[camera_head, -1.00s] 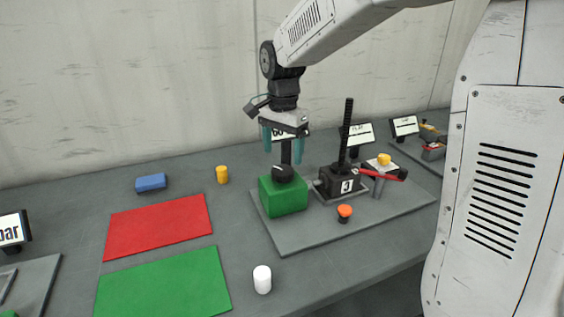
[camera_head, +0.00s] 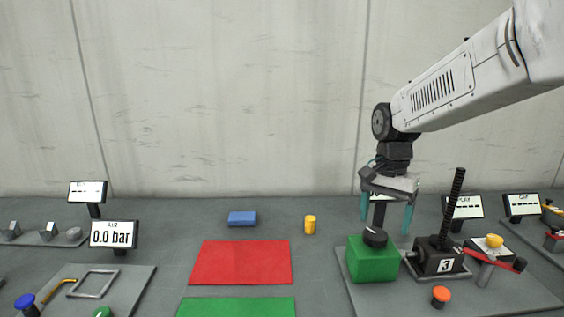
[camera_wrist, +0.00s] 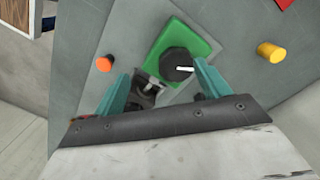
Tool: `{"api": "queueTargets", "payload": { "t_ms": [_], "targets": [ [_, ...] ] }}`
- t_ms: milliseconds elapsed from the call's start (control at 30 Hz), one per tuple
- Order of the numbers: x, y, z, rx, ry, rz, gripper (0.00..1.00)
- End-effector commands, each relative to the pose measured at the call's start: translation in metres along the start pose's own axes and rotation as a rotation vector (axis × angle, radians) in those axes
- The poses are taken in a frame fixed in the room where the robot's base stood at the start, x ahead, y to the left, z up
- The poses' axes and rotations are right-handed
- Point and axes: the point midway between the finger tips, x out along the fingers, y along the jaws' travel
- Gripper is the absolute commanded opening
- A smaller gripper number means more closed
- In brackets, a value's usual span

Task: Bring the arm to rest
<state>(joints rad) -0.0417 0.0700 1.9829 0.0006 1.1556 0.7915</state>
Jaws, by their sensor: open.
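My gripper (camera_head: 388,208) hangs with its two teal fingers pointing down, apart and empty. It is above the green block with a black knob (camera_head: 373,260) and the screw jack marked 3 (camera_head: 437,258), on a grey plate. In the wrist view, the fingers of my gripper (camera_wrist: 160,85) show on either side, with the green block (camera_wrist: 190,38) and its black knob (camera_wrist: 177,64) beyond them. The jack (camera_wrist: 147,90) is partly hidden near the left finger.
An orange button (camera_head: 441,295) and a red lever (camera_head: 500,260) are by the jack. A yellow cylinder (camera_head: 310,224), blue block (camera_head: 242,218), red mat (camera_head: 241,262) and green mat (camera_head: 236,306) lie to the left. Several small displays stand along the table; one (camera_head: 114,234) reads 0.0 bar.

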Motion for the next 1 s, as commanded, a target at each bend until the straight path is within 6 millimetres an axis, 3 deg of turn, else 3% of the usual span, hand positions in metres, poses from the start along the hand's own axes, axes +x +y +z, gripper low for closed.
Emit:
{"api": "queueTargets", "payload": {
  "t_ms": [400, 600, 800, 1000],
  "targets": [
    [-0.006, 0.115, 0.106, -0.562, 0.001, 0.001, 0.75],
    [0.001, 0.169, 0.157, -0.739, 0.056, -0.022, 0.75],
    [0.006, 0.197, 0.183, -0.755, 0.127, -0.049, 0.75],
    [-0.002, 0.201, 0.187, -0.748, 0.173, -0.067, 0.75]
  ]
}}
